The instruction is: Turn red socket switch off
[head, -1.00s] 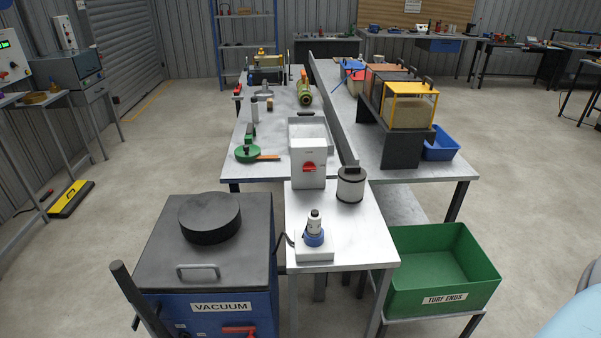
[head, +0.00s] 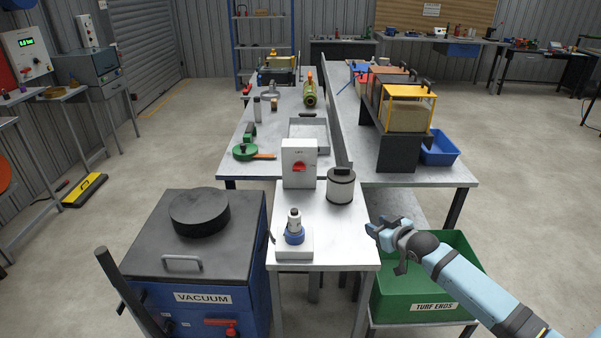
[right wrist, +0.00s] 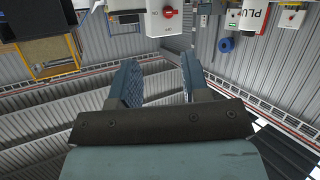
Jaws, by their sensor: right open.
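A white box with a red rotary switch (head: 299,165) stands upright on the near white bench. The red handle looks roughly level, but its exact setting is too small to read. In front of it, a white block carries a blue-collared plug or socket (head: 293,232). My right gripper (head: 373,229) is open and empty, right of the bench and above the green bin, well apart from the switch. The right wrist view shows its two spread fingers (right wrist: 158,68) with nothing between them. White units with red switches appear along that view's top edge, one (right wrist: 166,16) near the middle. My left gripper is out of view.
A black-and-white cylinder (head: 341,188) stands right of the switch box. A green turf-ends bin (head: 432,307) lies below my right arm. A blue vacuum unit (head: 190,262) stands left of the bench. The bench front right is clear.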

